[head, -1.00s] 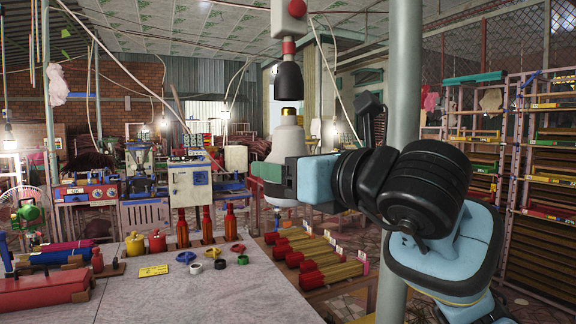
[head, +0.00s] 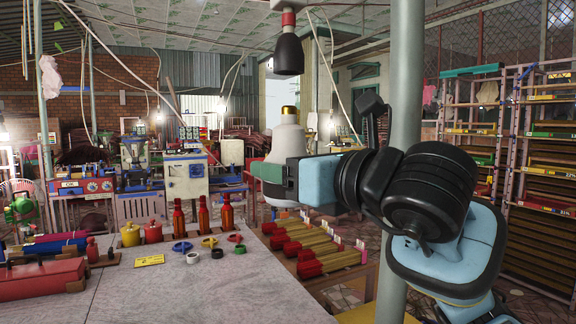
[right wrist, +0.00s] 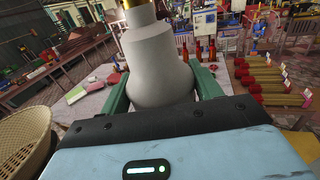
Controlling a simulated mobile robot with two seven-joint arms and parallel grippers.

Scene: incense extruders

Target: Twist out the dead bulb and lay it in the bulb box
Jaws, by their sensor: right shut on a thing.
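The bulb (head: 284,145) is white with a brass-coloured cap. It hangs upright in my right gripper (head: 270,172), cap up, clear below the black lamp socket (head: 289,54). The socket is empty and hangs on its red and white fitting. In the right wrist view the bulb (right wrist: 158,65) sits between the green fingers of my right gripper (right wrist: 162,88). The near finger hides part of the bulb in the head view. I cannot make out the bulb box for certain. My left gripper is out of view.
A grey table (head: 225,290) stands below and to the left, with red bottles (head: 203,215), coloured rings and a yellow card (head: 149,260). A rack of incense bundles (head: 325,245) lies beyond. A pale pole (head: 405,90) rises behind my right arm. A woven basket (right wrist: 22,135) is at left.

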